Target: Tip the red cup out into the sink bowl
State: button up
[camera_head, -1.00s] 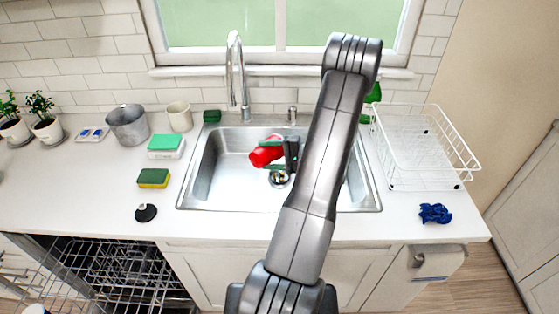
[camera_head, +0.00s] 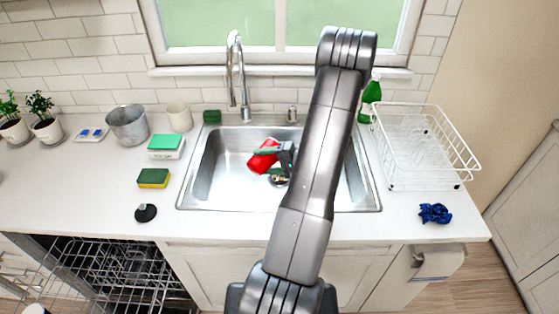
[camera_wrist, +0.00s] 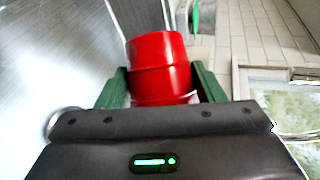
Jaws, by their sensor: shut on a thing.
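The red cup (camera_head: 262,160) is tilted over the sink bowl (camera_head: 210,185), in the middle of the head view. In the wrist view the cup (camera_wrist: 158,65) stands out between the two green fingers. My gripper (camera_wrist: 160,90) is shut on it, with one finger on each side. In the head view my gripper (camera_head: 274,155) reaches the cup from the right, partly hidden by my own arm. The drain (camera_head: 279,181) shows just below the cup. I cannot tell whether anything is inside the cup or coming out.
The faucet (camera_head: 238,75) rises behind the sink. A green sponge (camera_head: 212,116) and soap dispenser (camera_head: 292,114) stand at its back edge. A green bottle (camera_head: 371,92) and white dish rack (camera_head: 425,150) are right. A yellow-green sponge (camera_head: 153,178) and black stopper (camera_head: 146,212) lie left.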

aim_at(263, 170)
jog(key=shift+s+a+f+n+h+b, duration=0.35)
jog(key=shift+f+b, duration=0.15)
jog(key=shift+b, duration=0.15)
jog(key=b, duration=0.2)
jog(key=shift+s+a+f+t+b, duration=0.15)
jog(key=shift+s+f+t+b, duration=0.1)
jog(key=shift+f+t+b, duration=0.1)
jog(key=n+h+b, duration=0.1)
jog(key=b, duration=0.3)
jog(key=shift+f, duration=0.4)
jog(key=f+n+t+h+b, duration=0.1)
jog(key=b, duration=0.6)
jog(key=shift+s+a+f, duration=0.1)
jog(key=shift+a+f, duration=0.05)
jog(key=shift+f, duration=0.05)
